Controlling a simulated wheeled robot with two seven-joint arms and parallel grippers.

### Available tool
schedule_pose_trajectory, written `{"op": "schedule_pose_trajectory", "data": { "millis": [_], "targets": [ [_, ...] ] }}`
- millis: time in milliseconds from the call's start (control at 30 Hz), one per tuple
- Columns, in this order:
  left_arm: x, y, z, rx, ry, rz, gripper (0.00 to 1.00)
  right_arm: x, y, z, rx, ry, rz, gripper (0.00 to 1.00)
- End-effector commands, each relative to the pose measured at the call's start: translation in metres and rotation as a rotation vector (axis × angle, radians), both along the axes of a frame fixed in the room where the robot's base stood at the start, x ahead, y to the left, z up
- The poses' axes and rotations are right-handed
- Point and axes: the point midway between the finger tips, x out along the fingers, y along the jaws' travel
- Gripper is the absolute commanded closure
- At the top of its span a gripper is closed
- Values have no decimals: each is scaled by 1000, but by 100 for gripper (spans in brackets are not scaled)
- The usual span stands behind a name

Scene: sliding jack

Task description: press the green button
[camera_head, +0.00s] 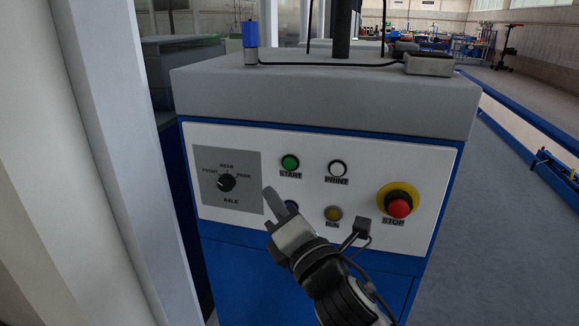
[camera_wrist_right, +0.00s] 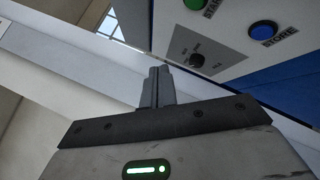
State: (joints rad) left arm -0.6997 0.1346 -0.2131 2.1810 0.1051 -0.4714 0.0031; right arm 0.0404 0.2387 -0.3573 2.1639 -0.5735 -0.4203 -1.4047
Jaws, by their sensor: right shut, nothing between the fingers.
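The green button (camera_head: 290,162), labelled START, is in the upper middle of the white control panel (camera_head: 240,142) in the head view. It also shows at the top of the right wrist view (camera_wrist_right: 195,4), partly cut off by the frame edge. My right gripper (camera_head: 270,194) is shut and empty. In the head view its fingertips appear below and left of the green button, near the dial plate's right edge. They look apart from the button; the exact gap to the panel is hard to tell. The fingers also show in the right wrist view (camera_wrist_right: 158,75). My left gripper is not visible.
The panel also has a black AXLE dial (camera_head: 226,182), a white PRINT button (camera_head: 337,168), a yellow RUN button (camera_head: 333,213), a red STOP button (camera_head: 399,207) and a blue STORE button (camera_wrist_right: 263,30), partly hidden by my right gripper in the head view. A pale column (camera_head: 90,150) stands left.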

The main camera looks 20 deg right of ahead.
Motion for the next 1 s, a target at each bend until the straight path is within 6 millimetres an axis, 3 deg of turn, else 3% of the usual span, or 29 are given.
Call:
{"op": "schedule_pose_trajectory", "data": {
  "millis": [267, 700, 1000],
  "targets": [
    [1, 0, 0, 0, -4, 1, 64, 9, -6, -2, 0, 2, 0, 100],
    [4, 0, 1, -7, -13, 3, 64, 57, -39, 0, 2, 3, -1, 100],
    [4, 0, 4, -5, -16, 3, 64, 73, -49, -1, 3, 4, 0, 100]
  ]
}}
